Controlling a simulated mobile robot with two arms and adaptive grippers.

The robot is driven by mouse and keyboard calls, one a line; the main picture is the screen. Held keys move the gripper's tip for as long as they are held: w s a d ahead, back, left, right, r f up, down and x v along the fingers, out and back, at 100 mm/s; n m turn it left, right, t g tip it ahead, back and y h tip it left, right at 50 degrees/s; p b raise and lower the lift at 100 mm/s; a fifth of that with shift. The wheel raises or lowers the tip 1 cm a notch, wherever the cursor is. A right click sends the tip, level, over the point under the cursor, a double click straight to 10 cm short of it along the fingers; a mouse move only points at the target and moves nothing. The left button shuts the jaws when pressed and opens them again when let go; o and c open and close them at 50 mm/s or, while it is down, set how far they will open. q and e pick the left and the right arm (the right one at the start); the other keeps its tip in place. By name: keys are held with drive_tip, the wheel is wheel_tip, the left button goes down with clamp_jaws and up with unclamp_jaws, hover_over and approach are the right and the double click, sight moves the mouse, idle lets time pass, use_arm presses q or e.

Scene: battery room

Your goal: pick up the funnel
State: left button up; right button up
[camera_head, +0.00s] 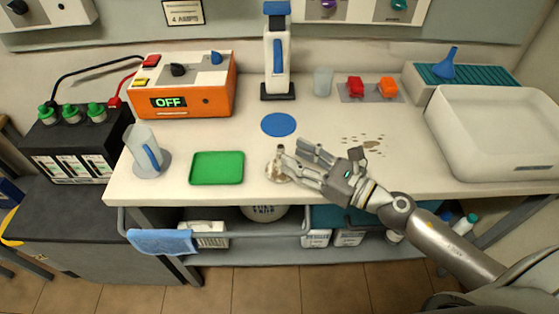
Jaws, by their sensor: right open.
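The blue funnel (446,66) stands at the back right of the bench, spout up, on a teal ribbed rack (485,75) in a light box. My right gripper (292,157) is open over the front middle of the bench, well to the left of and nearer than the funnel. Its fingers point left, close to a small pale object with a thin neck (278,170). They partly cover this object, and I cannot tell whether they touch it. My left gripper is not in view.
A large white basin (498,118) stands in front of the rack. Red and orange pieces (372,88) and a clear cup (323,81) stand along the back. Brown spots (362,142) mark the bench.

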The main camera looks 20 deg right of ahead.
sight(280, 150)
drive_tip(key=shift+p+x, duration=0.4)
drive_tip(key=shift+x, duration=0.45)
drive_tip(key=x, duration=0.1)
drive_tip(key=p+x, duration=0.1)
drive_tip(key=x, duration=0.1)
drive_tip(key=shift+w+f, duration=0.2)
drive_tip(key=shift+f, duration=0.1)
drive_tip(key=shift+w+a, duration=0.1)
drive_tip(key=shift+w, duration=0.05)
drive_tip(key=shift+f, duration=0.1)
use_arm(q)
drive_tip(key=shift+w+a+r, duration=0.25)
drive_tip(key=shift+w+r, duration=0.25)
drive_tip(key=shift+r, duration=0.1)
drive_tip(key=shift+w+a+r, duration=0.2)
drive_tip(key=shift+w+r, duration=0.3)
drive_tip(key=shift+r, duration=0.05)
use_arm(e)
clamp_jaws()
